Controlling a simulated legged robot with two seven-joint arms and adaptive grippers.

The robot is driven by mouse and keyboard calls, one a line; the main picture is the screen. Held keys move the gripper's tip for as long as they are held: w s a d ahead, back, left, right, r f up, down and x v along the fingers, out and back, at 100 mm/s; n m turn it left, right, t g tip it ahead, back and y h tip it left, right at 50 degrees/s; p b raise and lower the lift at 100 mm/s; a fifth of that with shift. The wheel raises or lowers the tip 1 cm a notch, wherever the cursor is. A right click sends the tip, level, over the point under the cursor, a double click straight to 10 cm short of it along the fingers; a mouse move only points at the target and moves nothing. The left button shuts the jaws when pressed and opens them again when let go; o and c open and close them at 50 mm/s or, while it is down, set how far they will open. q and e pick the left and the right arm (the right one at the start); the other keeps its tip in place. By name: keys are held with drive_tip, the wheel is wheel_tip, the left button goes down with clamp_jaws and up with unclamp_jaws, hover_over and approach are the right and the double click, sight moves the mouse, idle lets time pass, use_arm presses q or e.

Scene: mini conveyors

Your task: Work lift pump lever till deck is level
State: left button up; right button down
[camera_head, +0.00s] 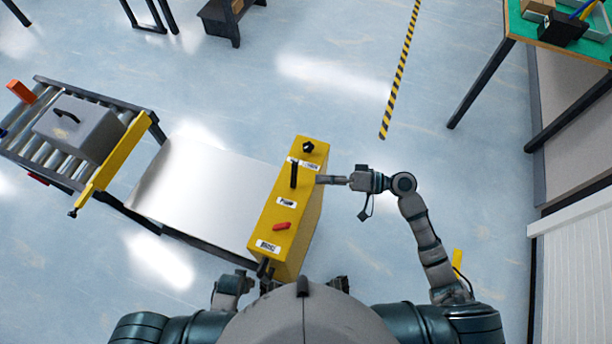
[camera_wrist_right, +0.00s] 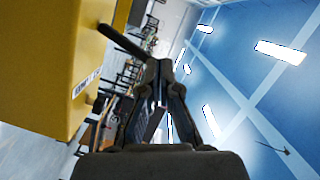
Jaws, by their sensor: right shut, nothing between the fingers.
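The yellow lift box (camera_head: 270,215) stands in front of me with a black pump lever (camera_head: 294,175) on its top, above a "Pump" label. The lever also shows in the right wrist view (camera_wrist_right: 121,41), sticking out from the yellow box toward the fingers. The pale flat deck (camera_head: 200,190) lies left of the box; I cannot tell its tilt for sure. My right gripper (camera_head: 319,180) is shut and empty at the box's right edge, just right of the lever and seemingly apart from it. Its fingers fill the middle of the wrist view (camera_wrist_right: 165,80). My left gripper is not in view.
A red lever (camera_head: 281,226) and a black knob (camera_head: 308,146) are also on the box top. A roller conveyor (camera_head: 85,95) with a grey case (camera_head: 80,128) and yellow end bar (camera_head: 112,165) stands left of the deck. A green-topped table (camera_head: 525,28) is upper right. Floor right of the box is clear.

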drive_tip(key=v, duration=0.5)
drive_tip(key=shift+d, duration=0.1)
drive_tip(key=shift+w, duration=0.1)
idle(0.6)
drive_tip(key=s+d+f+m+t+h+p, duration=0.15)
drive_tip(key=f+h, duration=0.25)
drive_tip(key=f, duration=0.9)
drive_tip(key=s+d+f+m+h, duration=0.2)
drive_tip(key=f+h, duration=0.2)
drive_tip(key=f, duration=0.9)
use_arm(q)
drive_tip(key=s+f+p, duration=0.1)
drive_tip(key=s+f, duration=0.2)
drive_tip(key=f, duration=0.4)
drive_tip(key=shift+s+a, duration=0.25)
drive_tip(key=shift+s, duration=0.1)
use_arm(e)
drive_tip(key=s+d+f+n+g+h, duration=0.1)
drive_tip(key=s+d+f+h, duration=0.2)
drive_tip(key=s+f, duration=0.6)
drive_tip(key=s+d+f+n+g+h, duration=0.2)
drive_tip(key=s+f+h, duration=0.3)
drive_tip(key=s+f, duration=0.4)
drive_tip(key=s+d, duration=0.1)
drive_tip(key=s, duration=0.2)
drive_tip(key=shift+f, duration=0.4)
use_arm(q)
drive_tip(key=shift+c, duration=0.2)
